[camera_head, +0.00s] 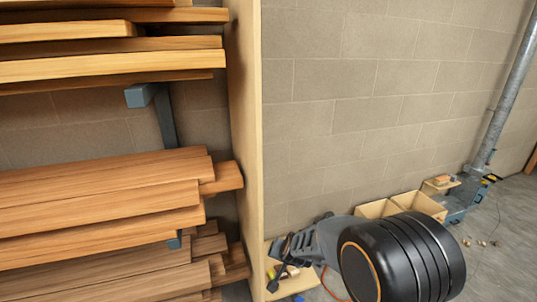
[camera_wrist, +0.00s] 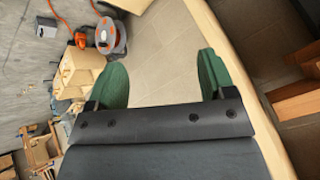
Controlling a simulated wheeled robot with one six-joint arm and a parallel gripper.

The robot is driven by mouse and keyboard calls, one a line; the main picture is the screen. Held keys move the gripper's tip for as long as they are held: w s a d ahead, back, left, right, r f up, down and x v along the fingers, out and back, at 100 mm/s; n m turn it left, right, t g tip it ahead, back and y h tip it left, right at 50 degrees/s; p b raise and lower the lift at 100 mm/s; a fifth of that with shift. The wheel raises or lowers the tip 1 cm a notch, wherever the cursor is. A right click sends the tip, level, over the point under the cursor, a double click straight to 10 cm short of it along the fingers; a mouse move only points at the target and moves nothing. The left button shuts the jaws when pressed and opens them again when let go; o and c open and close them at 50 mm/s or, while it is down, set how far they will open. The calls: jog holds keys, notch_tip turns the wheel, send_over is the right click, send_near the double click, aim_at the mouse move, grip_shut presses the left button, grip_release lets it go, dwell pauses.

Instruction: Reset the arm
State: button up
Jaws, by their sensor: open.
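My gripper (camera_wrist: 161,68) is open, with its two green fingers wide apart and nothing between them in the wrist view. In the head view my arm lies low at the lower right, its black joint in front. The fingers are not clear there. The arm's grey part reaches left to beside the tall wooden panel (camera_head: 244,130) that ends the rack. The panel's pale edge (camera_wrist: 215,50) also passes close behind the right finger in the wrist view.
The rack at left holds stacked boards, upper (camera_head: 110,67) and lower (camera_head: 100,195). A block wall (camera_head: 360,90) stands behind, with a metal pipe (camera_head: 508,75) at right. Open boxes (camera_head: 420,203) sit at its foot. An orange-grey reel (camera_wrist: 111,37) lies on the floor.

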jog(key=s+d+r+n+g+p, duration=0.1)
jog(key=s+d+r+p, duration=0.3)
jog(key=r, duration=0.5)
jog(key=s+d+r+n+g+h+p, duration=0.1)
jog(key=s+d+r+p, duration=0.2)
jog(key=s+r, duration=0.6)
jog(key=s+d+r+n+g+h+p, duration=0.1)
jog(key=s+d+r+p, duration=0.3)
jog(key=s+r, duration=0.3)
notch_tip(320, 180, up, 2)
jog(key=shift+d+r+n+p, duration=0.25)
jog(key=shift+d+n+p, duration=0.1)
jog(key=shift+p, duration=0.15)
jog(key=shift+c, duration=0.4)
